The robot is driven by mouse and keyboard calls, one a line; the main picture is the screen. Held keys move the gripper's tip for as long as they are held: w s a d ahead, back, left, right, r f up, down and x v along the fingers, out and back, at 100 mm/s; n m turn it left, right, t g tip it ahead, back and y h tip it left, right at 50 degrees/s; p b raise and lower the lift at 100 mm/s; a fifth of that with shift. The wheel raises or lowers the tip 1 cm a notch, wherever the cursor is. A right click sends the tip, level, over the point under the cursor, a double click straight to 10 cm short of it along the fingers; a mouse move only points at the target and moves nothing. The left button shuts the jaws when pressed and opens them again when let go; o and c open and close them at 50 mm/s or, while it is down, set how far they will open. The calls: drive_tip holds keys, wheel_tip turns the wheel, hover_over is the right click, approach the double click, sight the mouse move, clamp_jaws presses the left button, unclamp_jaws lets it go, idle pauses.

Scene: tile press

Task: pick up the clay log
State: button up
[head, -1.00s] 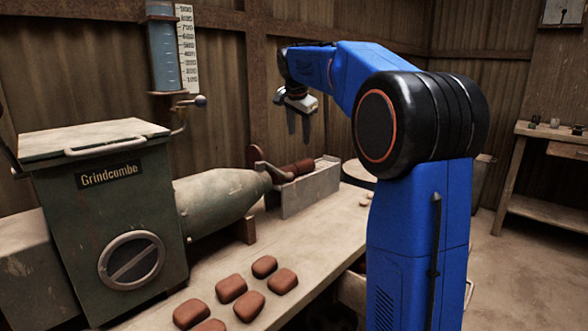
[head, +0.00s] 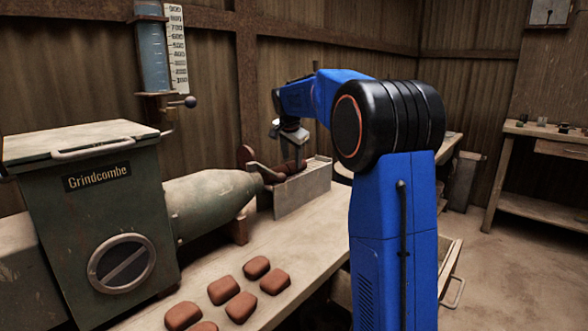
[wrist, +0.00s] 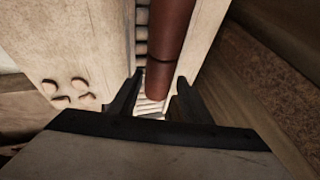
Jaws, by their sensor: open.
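The clay log (head: 302,171) is a reddish-brown cylinder lying in a long pale trough (head: 303,195) at the mouth of the green machine. In the wrist view the log (wrist: 169,48) runs from the top edge down to its near end, with a dark line across it. In the wrist view my gripper's two fingers (wrist: 160,98) are apart, one on each side of the log's near end. I cannot tell whether either finger touches it.
The green Grindcombe machine (head: 95,205) stands left of the trough. Several clay pieces (head: 242,306) lie on the bench (head: 300,245) in front of it. A gauge tube (head: 153,55) hangs on the wall. An open drawer (head: 452,270) juts out at right.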

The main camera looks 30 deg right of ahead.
sight(292, 162)
drive_tip(key=x, duration=0.3)
drive_tip(key=shift+f, duration=0.1)
drive_tip(key=c, duration=1.1)
drive_tip(key=shift+o, duration=0.2)
